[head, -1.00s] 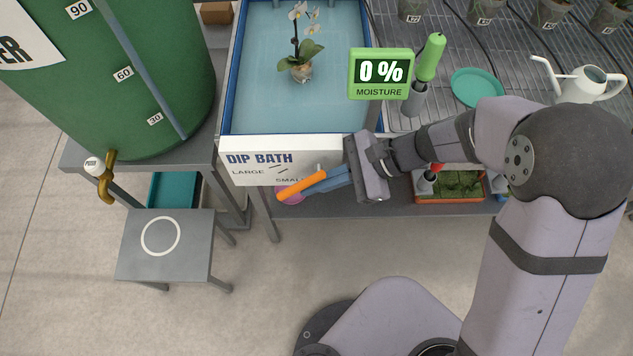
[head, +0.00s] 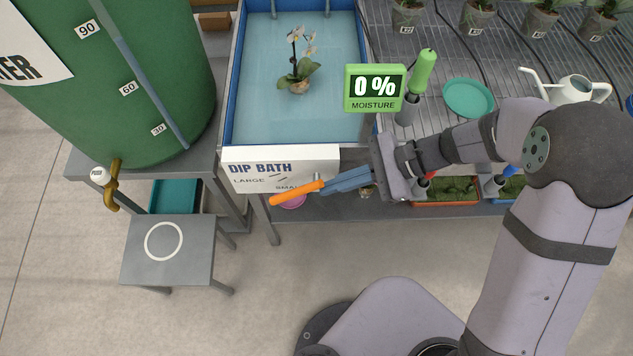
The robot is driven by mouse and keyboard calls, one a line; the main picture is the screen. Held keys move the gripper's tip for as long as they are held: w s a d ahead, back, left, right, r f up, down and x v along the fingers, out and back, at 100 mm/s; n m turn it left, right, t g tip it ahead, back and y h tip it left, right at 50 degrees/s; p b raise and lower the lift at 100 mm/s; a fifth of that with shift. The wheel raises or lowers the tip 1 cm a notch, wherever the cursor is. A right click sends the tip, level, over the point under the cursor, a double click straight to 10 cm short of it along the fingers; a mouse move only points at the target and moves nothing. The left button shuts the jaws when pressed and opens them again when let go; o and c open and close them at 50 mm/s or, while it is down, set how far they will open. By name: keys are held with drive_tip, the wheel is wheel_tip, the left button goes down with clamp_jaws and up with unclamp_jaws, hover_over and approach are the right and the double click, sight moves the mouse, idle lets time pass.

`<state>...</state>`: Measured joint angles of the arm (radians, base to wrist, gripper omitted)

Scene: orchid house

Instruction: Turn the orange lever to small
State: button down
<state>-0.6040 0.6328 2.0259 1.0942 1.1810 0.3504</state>
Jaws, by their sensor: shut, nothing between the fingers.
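The orange lever (head: 297,193) is on the front of the white dip bath panel (head: 283,156), beside a small silver peg. It slants, with its free end low and to the left. The panel reads LARGE at the left and SMALL, partly covered by the lever, to its right. My gripper (head: 324,187) is shut and empty, its blue-grey fingers pointing left. The fingertips are at the lever's right end; I cannot tell whether they touch it.
A potted orchid (head: 298,80) stands in the blue bath. A pink round thing (head: 292,202) is partly hidden under the lever. A stool (head: 150,263) stands lower left.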

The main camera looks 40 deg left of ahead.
drive_tip(key=shift+p+v, duration=0.75)
drive_tip(key=shift+v, duration=1.25)
drive_tip(key=shift+d+f, duration=0.1)
drive_tip(key=shift+f, duration=0.1)
drive_tip(key=s+r+n+t+h+b, duration=0.1)
drive_tip(key=r+n, duration=0.1)
drive_tip(key=n, duration=0.5)
drive_tip(key=s+a+r+n+t+h+b, duration=0.1)
drive_tip(key=r+n+h, duration=0.1)
drive_tip(key=n, duration=0.5)
drive_tip(key=s+a+r+n+t+h+b, duration=0.1)
drive_tip(key=r+n, duration=0.1)
drive_tip(key=n, duration=0.5)
drive_tip(key=shift+a+r+n+h, duration=0.2)
drive_tip(key=shift+n+h, duration=0.1)
drive_tip(key=shift+h, duration=0.1)
drive_tip(key=s+a+r+n+y+b, duration=0.1)
drive_tip(key=a+r+n, duration=0.3)
drive_tip(key=n, duration=0.6)
drive_tip(key=shift+s+a+r+y, duration=0.2)
drive_tip(key=shift+s+a+y, duration=0.3)
drive_tip(key=shift+s, duration=0.35)
